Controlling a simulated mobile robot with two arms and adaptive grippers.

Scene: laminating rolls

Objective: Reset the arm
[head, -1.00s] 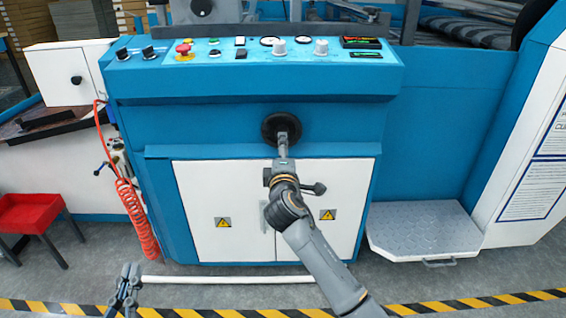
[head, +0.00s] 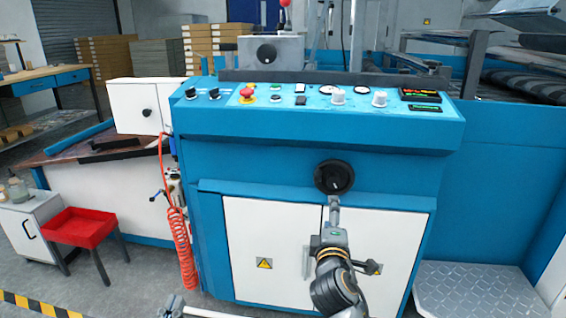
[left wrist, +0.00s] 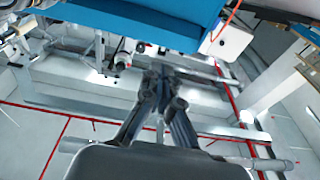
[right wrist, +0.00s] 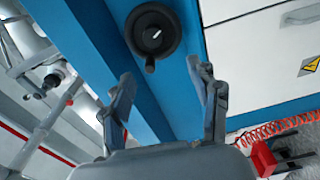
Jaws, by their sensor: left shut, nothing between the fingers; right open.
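My right gripper (head: 334,203) is in front of the machine's front panel, just below the round black hand knob (head: 334,177) in the head view. The right wrist view shows its two fingers (right wrist: 165,85) spread with nothing between them. The black knob (right wrist: 153,34) shows beyond the fingertips, apart from them in the picture. My left gripper (head: 172,305) is low at the bottom edge of the head view, left of the cabinet doors and mostly cut off. In the left wrist view its fingers (left wrist: 166,78) are together, with nothing held.
The blue machine (head: 300,125) carries a control panel with a red stop button (head: 247,92). An orange coiled hose (head: 182,250) hangs at its left side. A red tray stand (head: 80,227) stands left, and a metal step (head: 475,290) lies right. Grey floor is clear between hose and stand.

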